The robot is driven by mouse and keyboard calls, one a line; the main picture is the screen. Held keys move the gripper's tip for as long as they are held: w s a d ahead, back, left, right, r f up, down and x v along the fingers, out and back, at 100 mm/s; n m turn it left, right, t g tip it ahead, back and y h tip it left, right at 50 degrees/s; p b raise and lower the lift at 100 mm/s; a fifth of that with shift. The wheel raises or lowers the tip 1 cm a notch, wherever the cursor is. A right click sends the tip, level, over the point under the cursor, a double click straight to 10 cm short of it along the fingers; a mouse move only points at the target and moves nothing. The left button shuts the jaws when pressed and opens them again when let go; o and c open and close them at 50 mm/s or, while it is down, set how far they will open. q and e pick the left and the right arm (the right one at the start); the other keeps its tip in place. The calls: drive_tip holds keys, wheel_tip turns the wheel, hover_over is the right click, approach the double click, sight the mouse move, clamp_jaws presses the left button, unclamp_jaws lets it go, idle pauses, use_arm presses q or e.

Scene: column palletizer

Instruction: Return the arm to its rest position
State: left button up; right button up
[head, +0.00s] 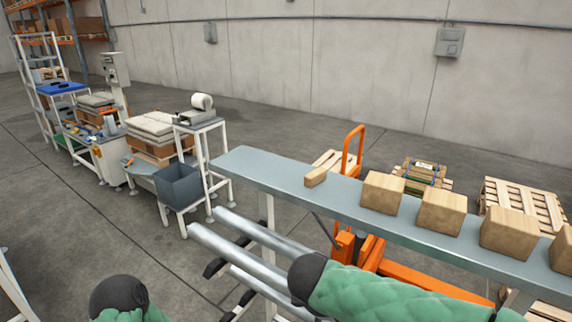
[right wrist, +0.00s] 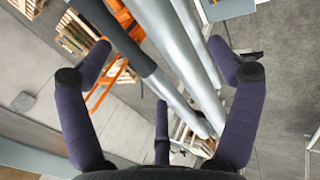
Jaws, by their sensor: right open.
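My right gripper (right wrist: 159,62) shows in the right wrist view with its dark purple fingers spread wide and nothing between them. Silver rollers (right wrist: 180,60) run behind the gap between the fingers, apart from them as far as I can tell. In the head view, green-sleeved parts of my arms with dark round ends show at the bottom left and bottom right. Neither gripper can be made out there. My left gripper is not in view.
Silver rollers (head: 240,256) lie in front. An orange pallet jack (head: 353,150) and wooden pallets (head: 523,203) stand behind.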

drive_tip(key=s+a+f+m+g+y+p, duration=0.1)
drive_tip(key=s+a+f+m+g+y, duration=0.15)
drive_tip(key=f, duration=1.05)
drive_tip(key=s+a+f+m+g+y, duration=0.1)
drive_tip(key=s+f+m+g+y, duration=0.15)
drive_tip(key=f, duration=1.05)
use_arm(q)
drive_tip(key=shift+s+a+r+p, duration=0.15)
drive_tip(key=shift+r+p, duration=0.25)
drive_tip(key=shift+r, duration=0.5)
use_arm(e)
drive_tip(key=s+d+f+m+y, duration=0.1)
drive_tip(key=s+f+m, duration=0.3)
drive_tip(key=f, duration=0.3)
drive_tip(key=s+d+f+m+y, duration=0.1)
drive_tip(key=s+f+m, duration=0.3)
drive_tip(key=f, duration=0.4)
drive_tip(key=shift+s+d+m+t, duration=0.3)
drive_tip(key=shift+s+d, duration=0.25)
drive_tip(key=shift+s, duration=0.2)
